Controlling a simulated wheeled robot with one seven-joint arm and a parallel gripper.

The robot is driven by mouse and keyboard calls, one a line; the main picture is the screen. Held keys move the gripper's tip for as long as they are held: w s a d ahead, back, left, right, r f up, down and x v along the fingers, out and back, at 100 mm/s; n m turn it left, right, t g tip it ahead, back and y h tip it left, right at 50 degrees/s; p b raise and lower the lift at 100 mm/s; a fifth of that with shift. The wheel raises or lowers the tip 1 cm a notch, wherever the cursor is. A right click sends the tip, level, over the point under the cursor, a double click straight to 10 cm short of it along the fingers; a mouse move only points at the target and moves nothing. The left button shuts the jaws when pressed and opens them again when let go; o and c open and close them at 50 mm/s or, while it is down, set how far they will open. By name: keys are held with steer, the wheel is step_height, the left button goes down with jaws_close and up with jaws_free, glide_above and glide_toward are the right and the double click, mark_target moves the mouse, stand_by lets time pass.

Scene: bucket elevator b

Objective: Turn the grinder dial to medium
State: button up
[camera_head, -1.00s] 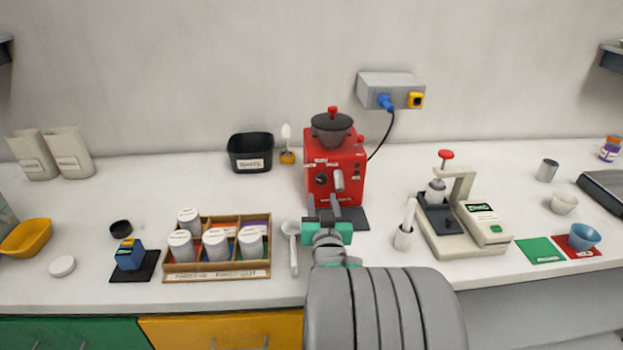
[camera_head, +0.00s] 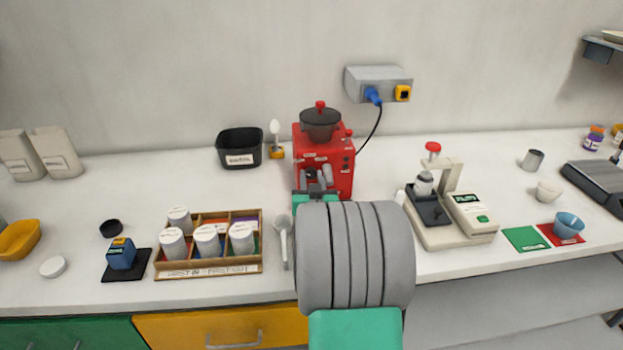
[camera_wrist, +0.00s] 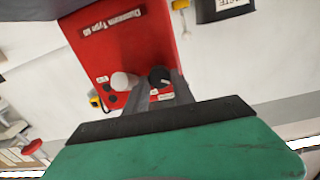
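The red grinder (camera_head: 338,178) stands against the wall with a dark hopper on top. Its black dial (camera_wrist: 159,75) shows in the wrist view with a small pale mark, beside the rounded grey spout (camera_wrist: 123,81). My gripper (camera_wrist: 158,82) is at the grinder's front, its two grey fingers apart, one on either side of the dial. I cannot tell whether they touch it. In the head view my gripper (camera_head: 315,187) is just in front of the grinder, and my arm hides the grinder's lower front. The dial's setting is too small to read.
A wooden rack (camera_head: 212,262) with several white-lidded jars and a spoon (camera_head: 284,240) lie left of my arm. A tamping station with a scale (camera_head: 450,215) stands to the right. A black bin (camera_head: 240,150) is behind left. A power cable runs from the wall socket (camera_head: 378,83).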

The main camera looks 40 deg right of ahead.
jaws_close()
steer(key=shift+f+b, duration=0.1)
steer(key=shift+b, duration=0.35)
steer(key=n+b, duration=0.1)
steer(key=b, duration=0.1)
steer(key=shift+f+n+b, duration=0.25)
steer(key=shift+n+b, duration=0.05)
steer(key=shift+n, duration=0.1)
steer(key=n+b, duration=0.1)
steer(key=b, duration=0.1)
steer(key=shift+n+b, duration=0.35)
steer(key=shift+n, duration=0.05)
steer(key=n+b, duration=0.5)
steer(key=b, duration=0.3)
steer(key=shift+f, duration=0.15)
steer(key=n+b, duration=0.1)
steer(key=b, duration=0.1)
steer(key=n+b, duration=0.2)
steer(key=shift+r, duration=0.25)
steer(key=shift+r+n, duration=0.1)
steer(key=shift+n, duration=0.2)
